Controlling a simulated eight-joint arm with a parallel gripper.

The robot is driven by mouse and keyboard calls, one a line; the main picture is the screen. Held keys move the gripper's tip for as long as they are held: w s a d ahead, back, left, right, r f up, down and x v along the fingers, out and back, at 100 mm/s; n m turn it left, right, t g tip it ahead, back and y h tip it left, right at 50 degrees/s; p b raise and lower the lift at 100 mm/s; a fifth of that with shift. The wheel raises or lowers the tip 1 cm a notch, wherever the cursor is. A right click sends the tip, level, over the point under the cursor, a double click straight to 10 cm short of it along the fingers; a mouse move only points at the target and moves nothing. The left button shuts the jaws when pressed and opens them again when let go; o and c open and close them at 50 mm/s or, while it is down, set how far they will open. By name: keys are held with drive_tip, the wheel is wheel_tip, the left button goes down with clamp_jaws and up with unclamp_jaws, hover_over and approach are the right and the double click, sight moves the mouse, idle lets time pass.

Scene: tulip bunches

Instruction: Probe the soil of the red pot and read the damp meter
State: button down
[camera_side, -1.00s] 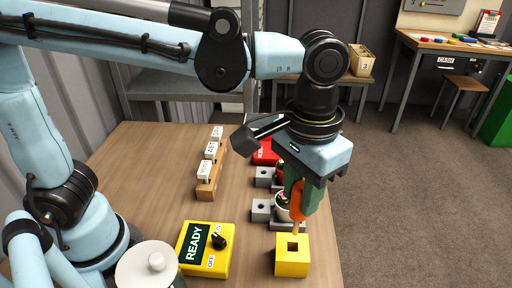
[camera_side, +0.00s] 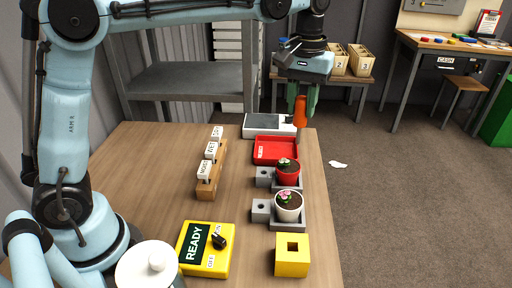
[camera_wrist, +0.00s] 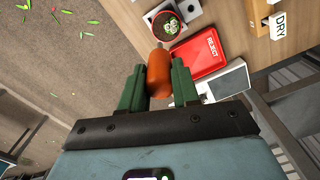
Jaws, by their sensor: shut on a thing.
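The red pot (camera_side: 288,178) holds dark soil and a small plant and stands in a grey holder at the table's right side. It also shows at the top of the wrist view (camera_wrist: 166,38). My gripper (camera_side: 302,98) is shut on an orange-handled probe (camera_side: 300,113), seen between the green fingers in the wrist view (camera_wrist: 159,73). It hangs beyond the red pot, near the table's far right corner, apart from the pot. The probe's thin tip is hard to see. The yellow damp meter (camera_side: 220,265) reads READY and has a black knob. The yellow block (camera_side: 292,266) has an empty square hole.
A white pot (camera_side: 289,207) with a pink flower stands in front of the red pot. A red REJECT tray (camera_side: 276,150) and a grey-white device (camera_side: 262,124) lie behind. A wooden rack (camera_side: 208,188) holds labelled cards. A white-lidded jar (camera_side: 148,268) stands at the front.

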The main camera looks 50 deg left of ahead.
sight(300, 125)
drive_tip(key=shift+f, duration=2.75)
drive_tip(key=shift+f, duration=0.65)
drive_tip(key=shift+r, duration=3.55)
